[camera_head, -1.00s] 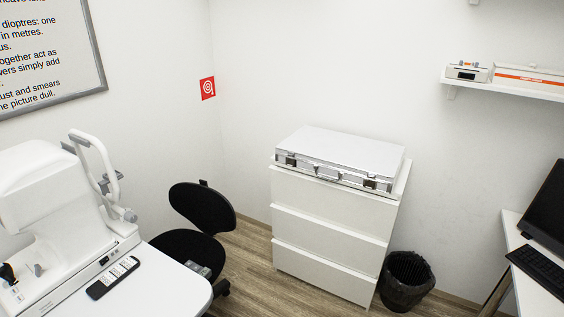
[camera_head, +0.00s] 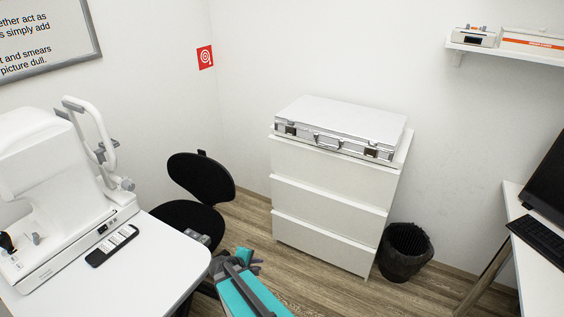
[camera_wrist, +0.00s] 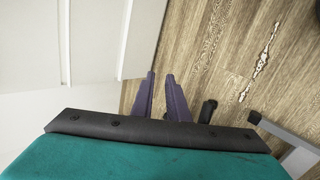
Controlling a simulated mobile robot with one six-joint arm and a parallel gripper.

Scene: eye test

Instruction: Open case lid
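The case (camera_head: 340,118) is silver and flat, with its lid shut. It lies on top of a white chest of drawers (camera_head: 325,203) against the back wall. Its front faces me, with a handle (camera_head: 327,141) in the middle and dark latches near both ends. My gripper (camera_head: 232,262) is low in the head view, in front of and to the left of the drawers, well below and apart from the case. In the wrist view its two purple fingers (camera_wrist: 160,76) stand apart with nothing between them. The case does not show in the wrist view.
A black chair (camera_head: 200,190) stands left of the drawers. A white table (camera_head: 160,265) with a remote (camera_head: 112,245) and a white device (camera_head: 50,190) is at left. A black bin (camera_head: 405,252) stands right of the drawers. A desk (camera_head: 535,255) is at far right.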

